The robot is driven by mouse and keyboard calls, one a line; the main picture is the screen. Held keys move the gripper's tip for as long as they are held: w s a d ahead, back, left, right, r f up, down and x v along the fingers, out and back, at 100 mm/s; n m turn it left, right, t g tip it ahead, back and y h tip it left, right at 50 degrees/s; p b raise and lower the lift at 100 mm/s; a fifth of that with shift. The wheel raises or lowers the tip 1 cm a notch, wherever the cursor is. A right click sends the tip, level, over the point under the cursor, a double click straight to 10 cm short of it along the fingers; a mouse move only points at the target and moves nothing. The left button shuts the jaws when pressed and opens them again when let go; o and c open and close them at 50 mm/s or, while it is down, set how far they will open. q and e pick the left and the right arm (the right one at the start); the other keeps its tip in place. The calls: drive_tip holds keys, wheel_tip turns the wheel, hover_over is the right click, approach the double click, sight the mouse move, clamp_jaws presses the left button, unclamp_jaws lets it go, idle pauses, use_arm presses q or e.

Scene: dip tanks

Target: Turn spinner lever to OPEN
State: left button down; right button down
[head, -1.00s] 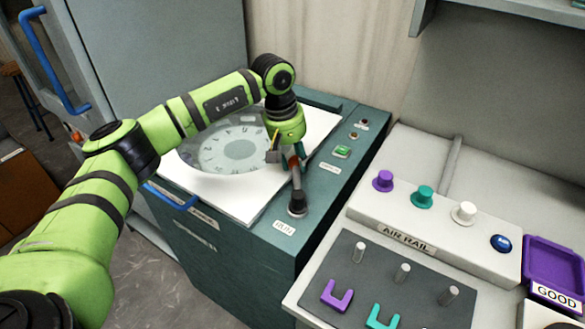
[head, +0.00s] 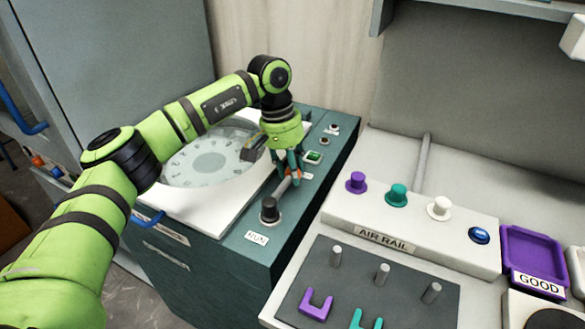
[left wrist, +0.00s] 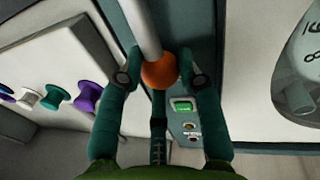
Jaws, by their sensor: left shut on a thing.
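The spinner lever is a grey rod (head: 281,190) on a black round pivot (head: 269,209) on the teal spinner cabinet (head: 225,262). It slants up and to the right from the pivot. Its orange ball knob (left wrist: 160,72) sits between the fingers of my left gripper (left wrist: 160,80) in the left wrist view. In the head view my left gripper (head: 291,173) is shut on the knob from above and partly hides it. A label reading RUN (head: 257,238) is in front of the pivot. Another label (head: 306,176) by the gripper is too small to read. My right gripper is out of view.
The round spinner window (head: 208,160) is left of the lever. A green button (head: 313,158) is just behind the gripper. To the right are the AIR RAIL block (head: 410,232) with coloured knobs, a dark peg plate (head: 350,290) and a purple GOOD tray (head: 535,258).

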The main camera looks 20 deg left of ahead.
use_arm(q)
drive_tip(key=shift+d, duration=0.1)
idle(0.3)
drive_tip(key=c, duration=0.8)
unclamp_jaws()
drive_tip(key=shift+c, duration=0.2)
wheel_tip(320, 180, up, 12)
drive_tip(key=a, duration=0.2)
drive_tip(key=shift+s, duration=0.15)
drive_tip(key=shift+a+f, duration=0.1)
drive_tip(key=shift+f, duration=0.05)
